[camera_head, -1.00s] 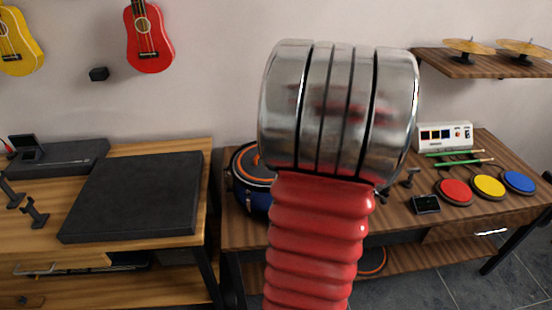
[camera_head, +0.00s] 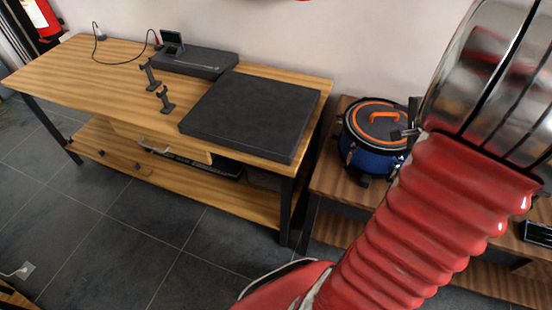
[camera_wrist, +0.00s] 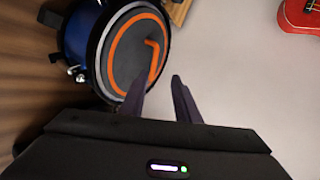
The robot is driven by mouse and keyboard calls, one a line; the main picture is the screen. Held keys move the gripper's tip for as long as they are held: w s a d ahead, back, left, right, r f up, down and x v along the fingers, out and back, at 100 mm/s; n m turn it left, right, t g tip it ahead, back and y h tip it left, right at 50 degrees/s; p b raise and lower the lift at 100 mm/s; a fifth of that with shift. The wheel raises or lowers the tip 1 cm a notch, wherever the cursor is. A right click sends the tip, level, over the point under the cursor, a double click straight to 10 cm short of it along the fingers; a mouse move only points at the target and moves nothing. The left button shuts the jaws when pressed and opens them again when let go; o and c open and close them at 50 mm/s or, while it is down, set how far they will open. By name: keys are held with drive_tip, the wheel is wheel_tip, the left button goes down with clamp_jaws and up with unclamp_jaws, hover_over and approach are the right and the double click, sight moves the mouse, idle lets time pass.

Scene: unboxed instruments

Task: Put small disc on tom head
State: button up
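The blue tom (camera_head: 372,158) stands on the brown bench, partly behind my arm in the head view. It also shows at upper left in the wrist view (camera_wrist: 78,38). Its dark grey head carries an orange ring and an orange angled handle (camera_head: 384,116), also seen in the wrist view (camera_wrist: 153,58). The handle seems to belong to a grey disc lying on the head; I cannot tell the disc's edge from the head. My gripper (camera_wrist: 158,88) is open, its two dark fingers apart with nothing visible between them. The left finger overlaps the tom's rim in the picture.
A wooden table (camera_head: 110,70) at left holds a large black slab (camera_head: 250,112), a dark flat device (camera_head: 195,62) and two small black stands. A gap of floor separates it from the tom's bench (camera_head: 335,190). A red ukulele (camera_wrist: 300,14) hangs on the wall.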

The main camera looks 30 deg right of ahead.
drive_tip(key=w+a+r+n+g+h, duration=0.1)
drive_tip(key=w+a+r+n, duration=0.2)
drive_tip(key=a+r+n, duration=0.35)
drive_tip(key=w+a+r+n, duration=0.3)
drive_tip(key=a+r, duration=0.1)
drive_tip(key=a, duration=0.6)
drive_tip(key=s+a+n+g+y, duration=0.1)
drive_tip(key=s+a+n+y, duration=0.1)
drive_tip(key=a, duration=0.7)
drive_tip(key=s+a+f+n+g+y, duration=0.1)
drive_tip(key=s+a+n, duration=0.4)
drive_tip(key=a, duration=0.5)
drive_tip(key=s+a+n+g+y, duration=0.1)
drive_tip(key=s+a+n+y, duration=0.2)
drive_tip(key=a+n, duration=0.3)
drive_tip(key=s+a, duration=0.1)
drive_tip(key=a, duration=0.3)
drive_tip(key=shift+a+f+y, duration=0.2)
drive_tip(key=shift+f+y, duration=0.1)
